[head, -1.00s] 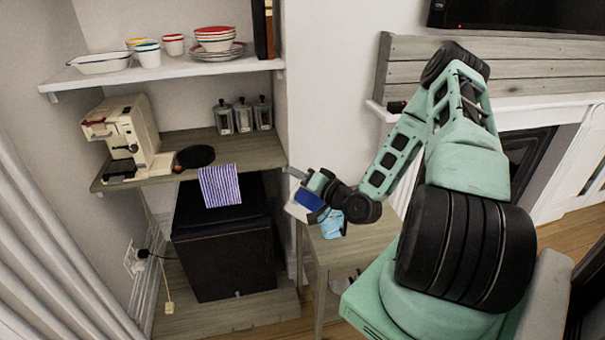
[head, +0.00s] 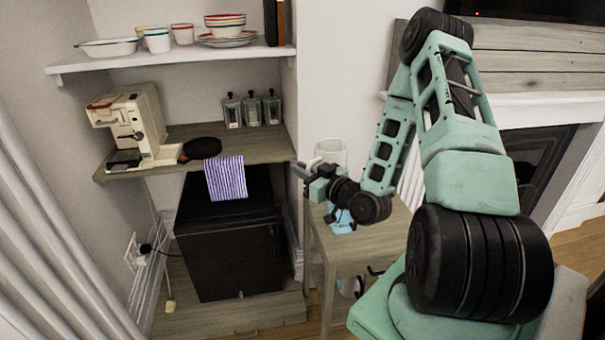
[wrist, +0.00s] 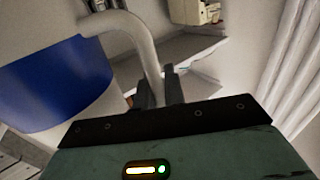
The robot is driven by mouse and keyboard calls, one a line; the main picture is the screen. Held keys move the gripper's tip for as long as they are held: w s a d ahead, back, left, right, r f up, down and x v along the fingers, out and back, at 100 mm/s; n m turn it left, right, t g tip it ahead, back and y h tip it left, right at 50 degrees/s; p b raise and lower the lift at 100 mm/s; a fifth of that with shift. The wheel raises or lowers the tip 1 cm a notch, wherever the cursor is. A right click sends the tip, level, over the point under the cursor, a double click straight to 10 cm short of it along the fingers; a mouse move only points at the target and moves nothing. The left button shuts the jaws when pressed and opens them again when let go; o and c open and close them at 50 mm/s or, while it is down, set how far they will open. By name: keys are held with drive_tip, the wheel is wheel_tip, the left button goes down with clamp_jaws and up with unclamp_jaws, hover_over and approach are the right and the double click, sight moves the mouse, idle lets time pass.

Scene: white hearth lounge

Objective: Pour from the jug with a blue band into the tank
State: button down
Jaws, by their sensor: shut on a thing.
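The jug with a blue band (wrist: 55,85) fills the left of the wrist view. Its pale curved handle (wrist: 142,45) runs down between my fingers. In the head view the jug's pale upper part (head: 331,151) shows behind my gripper (head: 304,174), above the side table; its lower part is hidden by the gripper. My gripper (wrist: 160,88) is shut on the handle. The cream coffee machine (head: 137,118) stands on the wooden counter at left, apart from the jug. I cannot make out a separate tank on it.
A black round pan (head: 202,148) and a striped cloth (head: 226,178) lie on the counter (head: 245,150); several canisters (head: 252,109) stand at its back. A shelf (head: 170,58) with dishes hangs above. The side table (head: 375,235) carries a light blue cloth (head: 340,219).

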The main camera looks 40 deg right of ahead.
drive_tip(key=shift+r, duration=0.15)
wheel_tip(320, 180, up, 4)
drive_tip(key=p, duration=0.2)
drive_tip(key=shift+p, duration=0.4)
idle(0.8)
